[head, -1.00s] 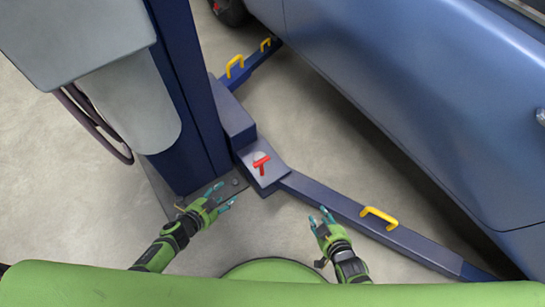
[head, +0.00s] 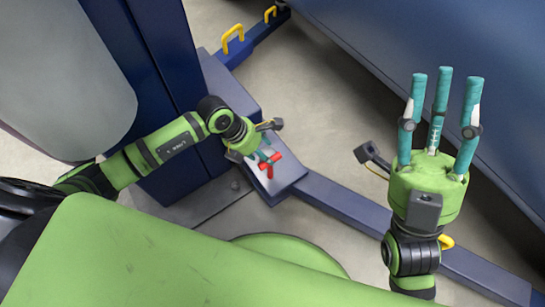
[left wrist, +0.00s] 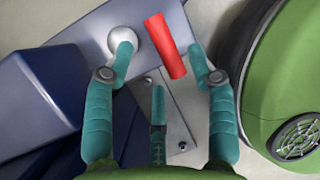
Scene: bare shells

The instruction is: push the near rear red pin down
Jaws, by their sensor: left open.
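The red T-shaped pin (head: 272,163) stands at the inner end of the blue lift arm, beside the column. It also shows in the left wrist view (left wrist: 166,46) as a red bar, next to a pale round disc (left wrist: 122,37). My left gripper (head: 263,155) is open right over the pin and hides part of it in the head view. In the left wrist view its fingers (left wrist: 160,55) are spread, with the red bar between and beyond the two outer ones; contact cannot be told. My right gripper (head: 441,80) is open and empty, fingers upward, at the right.
The blue column (head: 165,80) stands left of the pin. The lift arm (head: 345,200) runs right, its yellow handle (head: 446,241) partly behind my right arm. Another yellow handle (head: 232,38) is at the back. A blue car (head: 400,45) is at upper right. Bare floor lies between.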

